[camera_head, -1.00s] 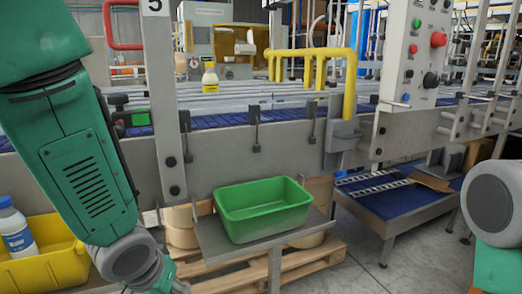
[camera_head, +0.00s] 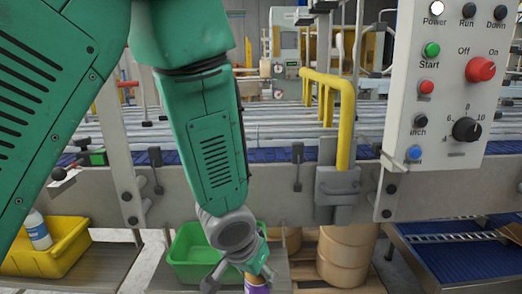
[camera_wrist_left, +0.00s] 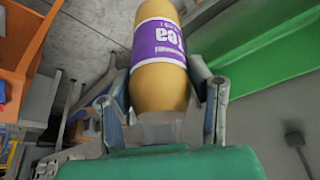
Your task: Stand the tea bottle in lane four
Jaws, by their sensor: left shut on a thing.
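My left gripper (camera_head: 238,277) is shut on the tea bottle (camera_head: 256,284), an amber bottle with a purple and white label. They are low in the head view, at the front of the green bin, and the frame edge cuts the bottle. In the left wrist view the bottle (camera_wrist_left: 160,55) lies between the two fingers of the gripper (camera_wrist_left: 168,98), and its label reads upside down. The grey lanes (camera_head: 290,112) run across the conveyor behind the metal side rail. I cannot tell which is lane four. My right gripper is out of view.
The green bin (camera_head: 190,272) sits on a shelf below the rail. A yellow bin (camera_head: 50,262) at left holds a white bottle (camera_head: 37,230) with a blue label. A yellow pipe guard (camera_head: 345,120) and control panel (camera_head: 440,85) stand at the rail.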

